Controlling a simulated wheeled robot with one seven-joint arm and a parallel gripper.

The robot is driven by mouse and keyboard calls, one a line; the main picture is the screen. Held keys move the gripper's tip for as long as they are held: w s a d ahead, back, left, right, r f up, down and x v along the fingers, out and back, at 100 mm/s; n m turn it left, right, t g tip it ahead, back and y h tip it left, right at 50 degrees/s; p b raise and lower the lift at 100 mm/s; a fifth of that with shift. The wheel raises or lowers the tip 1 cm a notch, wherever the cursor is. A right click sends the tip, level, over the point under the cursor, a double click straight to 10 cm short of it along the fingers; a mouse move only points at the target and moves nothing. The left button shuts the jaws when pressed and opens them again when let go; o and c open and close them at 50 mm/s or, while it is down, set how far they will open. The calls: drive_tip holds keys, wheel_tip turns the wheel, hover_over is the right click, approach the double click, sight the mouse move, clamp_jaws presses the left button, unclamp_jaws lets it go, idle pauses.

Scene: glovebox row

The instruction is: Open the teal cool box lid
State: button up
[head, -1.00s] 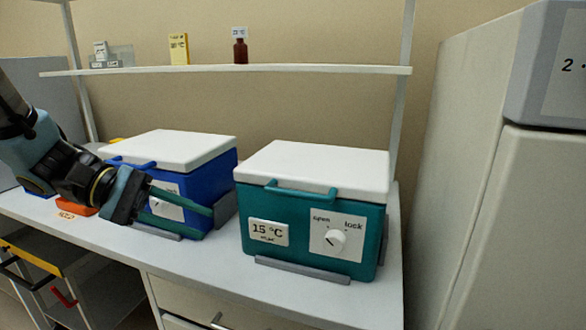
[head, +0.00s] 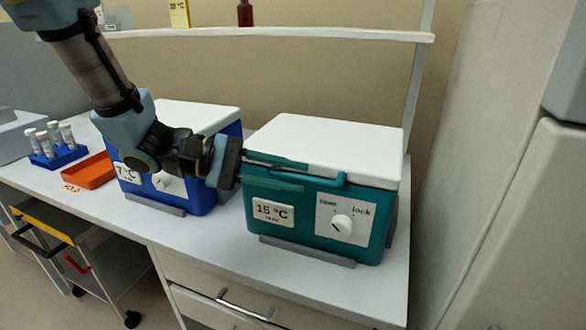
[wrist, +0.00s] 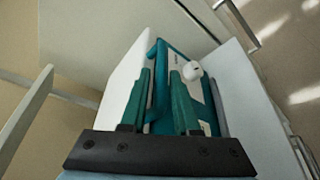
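The teal cool box (head: 300,235) stands on the bench in the head view, its white lid (head: 330,142) down and closed. A teal handle (head: 335,182) runs along the lid's front edge. The front has a 15 °C label and a white knob (head: 342,225) between "open" and "lock" marks; I cannot tell exactly where it points. My gripper (head: 304,176) reaches in from the left at handle height, one finger above the other. In the wrist view my gripper (wrist: 162,75) has its fingers apart, near the handle (wrist: 155,52); contact is unclear.
A blue cool box (head: 200,193) with a white lid stands just left, partly behind my arm. An orange tray (head: 90,172) and a blue tube rack (head: 58,157) are further left. A shelf (head: 270,34) runs above and behind. A tall pale cabinet (head: 480,180) stands close on the right.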

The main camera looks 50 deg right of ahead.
drive_tip(key=shift+s+d+f, duration=0.1)
drive_tip(key=shift+s+d, duration=0.15)
drive_tip(key=shift+s, duration=0.1)
drive_tip(key=shift+c, duration=0.2)
clamp_jaws()
idle(1.1)
